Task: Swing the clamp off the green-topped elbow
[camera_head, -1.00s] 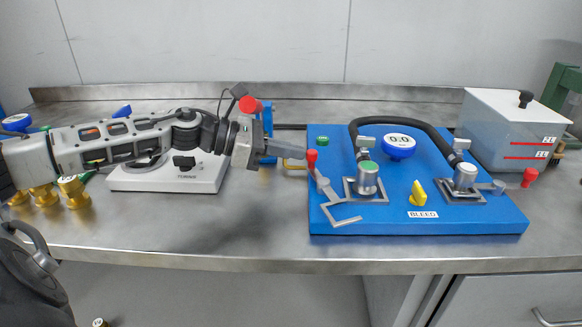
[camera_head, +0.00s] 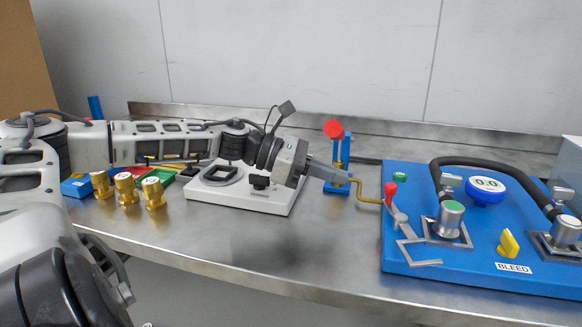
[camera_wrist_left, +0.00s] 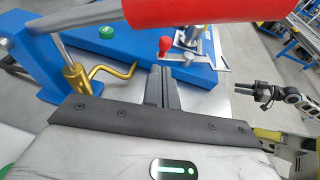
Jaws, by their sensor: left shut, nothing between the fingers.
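The green-topped elbow (camera_head: 450,218) stands on the blue board (camera_head: 400,262). Its clamp has a red knob (camera_head: 390,188) and a grey open fork (camera_head: 418,252). The fork lies at the front left, apart from the elbow's body. In the left wrist view the clamp's red knob (camera_wrist_left: 165,44) and fork (camera_wrist_left: 195,63) sit beyond my fingertips. My left gripper (camera_head: 347,178) is shut and empty, left of the red knob and apart from it; its fingers (camera_wrist_left: 162,88) show together in the wrist view.
A blue stand with a red-ended lever (camera_head: 333,130) is close behind my left gripper. A gold crank (camera_head: 366,197) lies between gripper and knob. A white base (camera_head: 240,195) is under my left wrist. Several brass fittings (camera_head: 126,188) stand left. The front bench is clear.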

